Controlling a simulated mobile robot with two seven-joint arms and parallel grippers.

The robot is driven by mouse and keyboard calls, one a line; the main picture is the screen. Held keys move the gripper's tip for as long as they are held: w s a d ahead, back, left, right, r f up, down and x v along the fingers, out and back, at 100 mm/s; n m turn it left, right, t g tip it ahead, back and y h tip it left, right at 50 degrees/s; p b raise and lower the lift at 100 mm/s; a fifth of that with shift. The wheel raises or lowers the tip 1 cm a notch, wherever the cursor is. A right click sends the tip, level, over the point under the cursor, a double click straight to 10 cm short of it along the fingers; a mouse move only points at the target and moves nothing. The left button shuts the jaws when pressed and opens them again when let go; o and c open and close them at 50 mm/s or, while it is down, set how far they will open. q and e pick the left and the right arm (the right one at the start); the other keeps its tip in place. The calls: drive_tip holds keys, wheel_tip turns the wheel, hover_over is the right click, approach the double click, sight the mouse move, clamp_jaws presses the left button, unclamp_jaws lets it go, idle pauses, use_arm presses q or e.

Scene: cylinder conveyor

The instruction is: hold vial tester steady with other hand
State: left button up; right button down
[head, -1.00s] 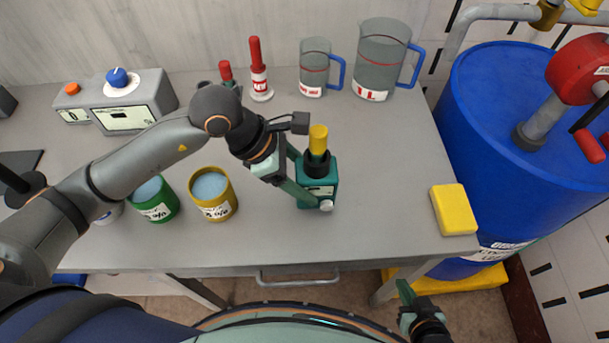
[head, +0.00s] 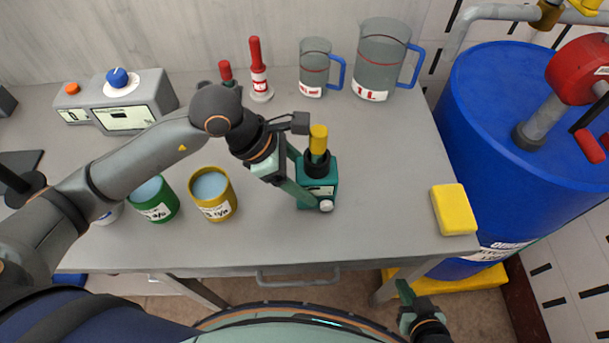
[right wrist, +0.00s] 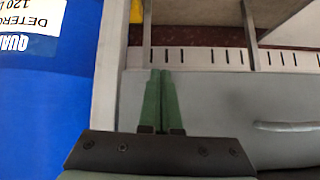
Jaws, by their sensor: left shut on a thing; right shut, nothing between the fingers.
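The vial tester (head: 324,192) is a small teal box with a black collar, a pale label and a white knob at its lower right. It stands upright on the bench, right of the middle of the head view. A yellow-capped piece (head: 318,139) stands up out of its collar. My left gripper (head: 308,190) is shut on the tester from its left side, and its fingers partly hide that side. My right gripper (head: 404,292) is low at the bottom right, off the bench front. The right wrist view shows its green fingers (right wrist: 160,100) together and empty.
A green tin (head: 155,200) and a yellow tin (head: 213,195) stand left of the tester. Two jugs (head: 383,60) (head: 314,68) and red-topped bottles (head: 260,70) stand behind. A yellow sponge-like block (head: 454,210) lies at the right edge. A blue drum (head: 500,120) stands beyond.

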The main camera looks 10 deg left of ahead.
sight(334, 231)
drive_tip(key=s+a+r+n+g+y, duration=0.2)
drive_tip(key=s+a+r+n+y, duration=0.1)
drive_tip(key=a+r+y, duration=0.4)
drive_tip(key=s+a+r+n+g+y, duration=0.1)
drive_tip(key=s+a+r+n+y, duration=0.2)
drive_tip(key=a+r, duration=0.55)
drive_tip(key=shift+w+a+r+m+t+y, duration=0.4)
drive_tip(key=shift+w+r+m, duration=0.2)
drive_tip(key=shift+w, duration=1)
drive_tip(key=shift+w+a+r+m+t+y, duration=0.35)
drive_tip(key=shift+w+r, duration=0.35)
drive_tip(key=shift+w, duration=0.85)
drive_tip(key=shift+w+a+r+m+t+y, duration=0.35)
drive_tip(key=shift+w+r+m, duration=0.3)
drive_tip(key=shift+w, duration=0.95)
